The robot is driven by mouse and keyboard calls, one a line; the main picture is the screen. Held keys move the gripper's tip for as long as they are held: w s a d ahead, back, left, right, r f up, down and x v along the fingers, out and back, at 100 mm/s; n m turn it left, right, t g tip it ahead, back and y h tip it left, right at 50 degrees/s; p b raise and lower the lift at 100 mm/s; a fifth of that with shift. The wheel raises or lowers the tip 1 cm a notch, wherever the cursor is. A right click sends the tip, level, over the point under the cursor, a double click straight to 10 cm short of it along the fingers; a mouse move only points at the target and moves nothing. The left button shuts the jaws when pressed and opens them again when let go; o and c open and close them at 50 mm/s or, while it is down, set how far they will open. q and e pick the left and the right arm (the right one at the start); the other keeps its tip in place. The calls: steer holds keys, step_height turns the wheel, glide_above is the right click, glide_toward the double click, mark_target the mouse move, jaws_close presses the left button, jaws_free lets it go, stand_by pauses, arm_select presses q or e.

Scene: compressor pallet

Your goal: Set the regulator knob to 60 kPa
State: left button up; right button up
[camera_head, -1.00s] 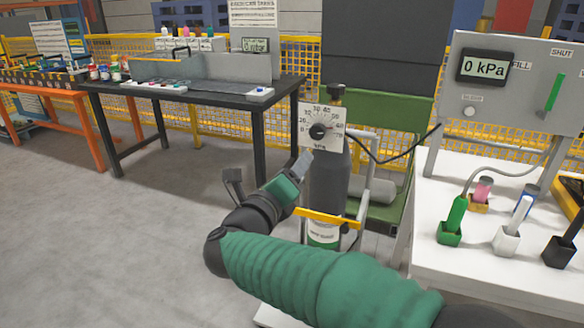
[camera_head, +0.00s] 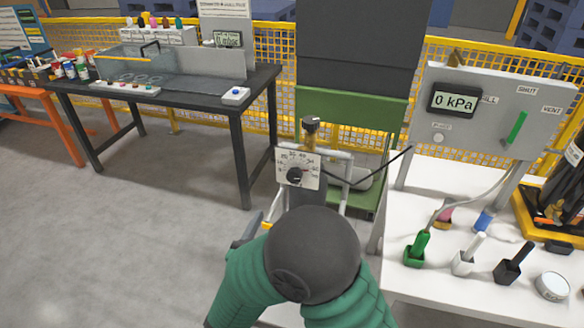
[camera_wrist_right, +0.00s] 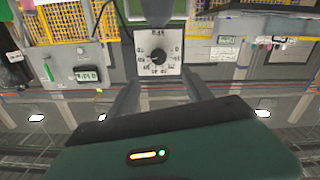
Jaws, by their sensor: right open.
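The dial has printed numbers; the knob's exact setting is too small to read. A panel display (camera_head: 454,102) reads 0 kPa. In the right wrist view, which looks upside down, the knob (camera_wrist_right: 158,56) lies straight ahead, beyond and between the two grey fingers of my right gripper (camera_wrist_right: 158,86). My left gripper is not in view.
A white table (camera_head: 400,274) at right holds the grey panel with a green lever (camera_head: 517,128), a green-handled tool (camera_head: 418,246) and other holders. A black bench (camera_head: 180,94) stands at left. A dark hose runs from the regulator towards the panel. Floor at left is clear.

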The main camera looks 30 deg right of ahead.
mark_target(293, 179)
steer(key=x, duration=1.5)
steer(key=shift+s+d+f, duration=0.25)
steer(key=shift+s+d, duration=0.05)
steer(key=shift+d, duration=0.05)
steer(key=shift+w+r, duration=0.1)
steer(key=shift+w, duration=0.15)
steer(key=shift+w+a+r, duration=0.1)
steer(key=shift+w+a, duration=0.05)
steer(key=shift+a, duration=0.05)
steer(key=shift+d, duration=0.35)
steer(key=c, duration=0.6)
jaws_close()
steer(key=shift+a+r, duration=0.1)
steer(key=shift+n+p, duration=0.3)
steer(key=shift+p, duration=0.25)
steer(key=shift+f, duration=0.2)
steer(key=shift+o, duration=0.8)
jaws_free()
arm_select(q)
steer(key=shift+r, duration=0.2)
arm_select(e)
steer(key=o, duration=0.4)
steer(key=shift+a, duration=0.1)
